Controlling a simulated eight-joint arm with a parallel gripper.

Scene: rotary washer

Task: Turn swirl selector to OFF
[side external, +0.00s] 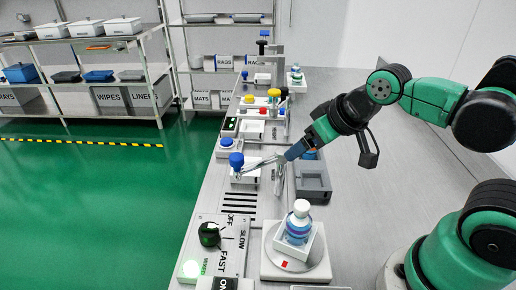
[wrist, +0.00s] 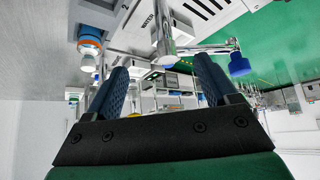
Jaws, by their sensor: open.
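The swirl selector (side external: 209,234) is a dark round knob on a white panel at the front left of the bench in the side view. The labels OFF, SLOW and FAST are printed around it. Its pointer is too small to read surely. My gripper (side external: 291,154) has blue fingers and is above the bench by the metal spout, well behind and to the right of the knob. In the wrist view my gripper (wrist: 160,78) shows its two fingers wide apart with nothing between them. The knob is not visible in the wrist view.
A white turntable (side external: 297,265) with a blue-and-white bottle (side external: 299,222) stands right of the selector panel. A metal spout with a blue knob (side external: 236,160) is near my gripper.

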